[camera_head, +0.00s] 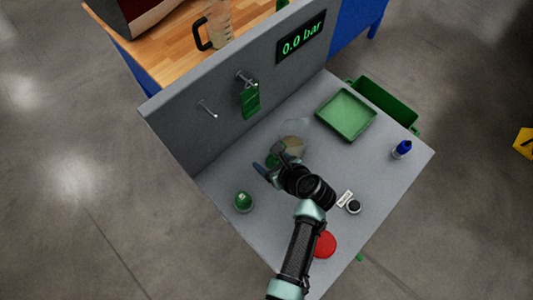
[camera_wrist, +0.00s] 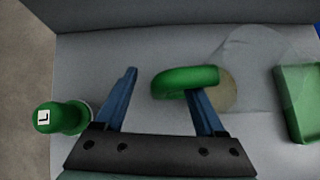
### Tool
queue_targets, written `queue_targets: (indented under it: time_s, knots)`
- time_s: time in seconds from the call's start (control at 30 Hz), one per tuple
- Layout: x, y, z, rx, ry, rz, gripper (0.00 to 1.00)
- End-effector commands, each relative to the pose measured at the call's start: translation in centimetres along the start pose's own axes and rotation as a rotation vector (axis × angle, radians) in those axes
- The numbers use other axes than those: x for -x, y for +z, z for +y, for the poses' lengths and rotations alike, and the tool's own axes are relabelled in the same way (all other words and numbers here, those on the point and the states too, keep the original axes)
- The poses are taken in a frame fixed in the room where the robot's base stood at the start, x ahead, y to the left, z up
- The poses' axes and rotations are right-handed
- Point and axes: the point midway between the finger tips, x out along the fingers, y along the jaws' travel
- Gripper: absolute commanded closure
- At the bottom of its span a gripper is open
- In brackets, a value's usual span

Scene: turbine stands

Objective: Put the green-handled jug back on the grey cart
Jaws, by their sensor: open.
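The clear jug (camera_head: 295,126) with tan contents is over the grey worktop (camera_head: 225,173), beside the green tray. Its green handle (camera_wrist: 186,81) faces my gripper in the wrist view. My gripper (camera_head: 268,166) is open, and its fingers (camera_wrist: 163,90) point toward the upright panel. The right finger overlaps the handle, and the handle hides its tip. The left finger is apart from the handle, with bare grey surface between them. I cannot tell whether any finger touches the handle.
A green-topped container (camera_head: 243,201) marked L is left of my gripper. The green tray (camera_head: 346,115) is to the right. A blue bottle (camera_head: 402,149), black knob (camera_head: 353,206) and red disc (camera_head: 325,244) are on the worktop. A panel (camera_head: 210,90) with hooks rises behind.

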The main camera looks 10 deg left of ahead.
Motion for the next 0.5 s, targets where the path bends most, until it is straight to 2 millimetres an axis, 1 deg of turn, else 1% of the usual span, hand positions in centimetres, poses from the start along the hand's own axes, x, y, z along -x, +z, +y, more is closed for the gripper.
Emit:
queue_targets:
  time_s: [0.03,0.4,0.5]
  knots:
    - [0.7,0.3,0.0,-0.001,0.0,0.0,0.28]
    - [3.6,0.2,0.0,-0.001,-0.001,0.0,0.28]
    - [4.2,0.2,0.0,-0.001,0.0,0.0,0.28]
